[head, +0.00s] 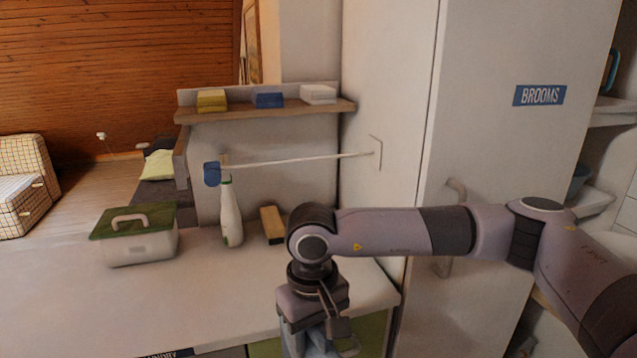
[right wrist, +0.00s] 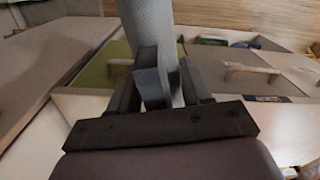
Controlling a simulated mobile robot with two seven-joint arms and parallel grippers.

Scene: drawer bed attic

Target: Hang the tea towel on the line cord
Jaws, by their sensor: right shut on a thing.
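The line cord (head: 295,160) is a thin white cord. It runs nearly level from a blue piece (head: 212,174) on the left to a bracket (head: 376,152) on the white cabinet's side. My right gripper (head: 322,338) is low at the counter's front, below and in front of the cord. It is shut on the tea towel (head: 318,347), a pale blue-grey cloth, mostly cut off by the lower edge. In the right wrist view the towel (right wrist: 147,22) runs out from between the fingers (right wrist: 160,88). My left gripper is not in view.
A white bottle (head: 231,215) and a wooden-topped block (head: 272,224) stand under the cord. A green-lidded box (head: 137,236) sits on the counter (head: 120,300). A shelf (head: 265,112) is above the cord. The BROOMS cabinet (head: 480,130) rises at right.

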